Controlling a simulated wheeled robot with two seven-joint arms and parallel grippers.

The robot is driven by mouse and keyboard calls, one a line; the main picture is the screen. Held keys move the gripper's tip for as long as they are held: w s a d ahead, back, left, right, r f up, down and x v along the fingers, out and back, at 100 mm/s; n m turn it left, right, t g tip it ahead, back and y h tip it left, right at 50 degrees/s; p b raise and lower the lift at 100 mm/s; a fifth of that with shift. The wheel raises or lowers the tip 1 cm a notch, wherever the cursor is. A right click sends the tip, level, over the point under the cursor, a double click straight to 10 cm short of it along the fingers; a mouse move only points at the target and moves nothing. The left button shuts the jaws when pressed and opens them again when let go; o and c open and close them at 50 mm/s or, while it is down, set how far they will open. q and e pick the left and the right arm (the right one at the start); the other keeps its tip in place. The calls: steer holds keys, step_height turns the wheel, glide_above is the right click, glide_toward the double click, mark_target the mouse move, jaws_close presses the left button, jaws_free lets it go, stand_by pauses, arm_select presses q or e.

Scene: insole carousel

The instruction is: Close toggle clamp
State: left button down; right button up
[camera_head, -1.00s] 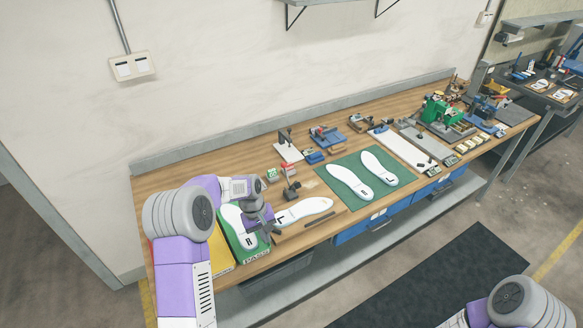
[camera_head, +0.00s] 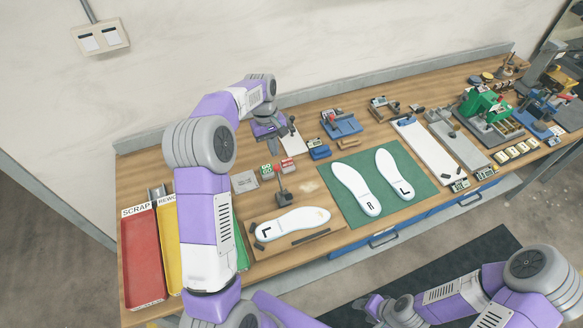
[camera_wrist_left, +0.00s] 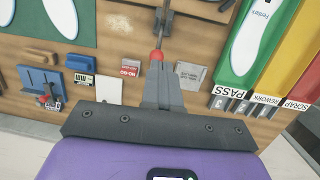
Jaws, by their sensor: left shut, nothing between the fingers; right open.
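The toggle clamp (camera_head: 285,197) stands on the wooden fixture board (camera_head: 258,246) behind a white insole marked L (camera_head: 292,223). In the left wrist view, a thin bar with a red tip (camera_wrist_left: 157,55), apparently the clamp's handle, reaches from the fixture toward my fingertips. Whether it touches them I cannot tell. My left gripper (camera_head: 272,140) is shut and empty, above the back of the bench; its closed fingers also show in the left wrist view (camera_wrist_left: 160,75). My right gripper (camera_head: 368,304) is low at the bottom edge, away from the bench, its fingers hardly visible.
A red SCRAP bin (camera_head: 143,255) and a yellow REWORK bin (camera_head: 172,262) stand at left; my arm mostly covers the green PASS bin. Small gauge blocks (camera_head: 287,165) sit behind the fixture. A green mat (camera_head: 345,210) with two insoles lies to the right.

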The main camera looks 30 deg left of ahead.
arm_select(q)
steer(key=s+d+f, duration=0.1)
steer(key=f, duration=0.2)
steer(key=s+d+f, duration=0.1)
steer(key=f, duration=0.3)
steer(key=s+d+f, duration=0.1)
steer(key=d+f, duration=0.1)
steer(key=f, duration=0.1)
steer(key=shift+s+d+f+p, duration=0.1)
steer(key=shift+s+f+p, duration=0.1)
steer(key=shift+p, duration=0.2)
steer(key=shift+d+f, duration=0.2)
steer(key=shift+f, duration=0.05)
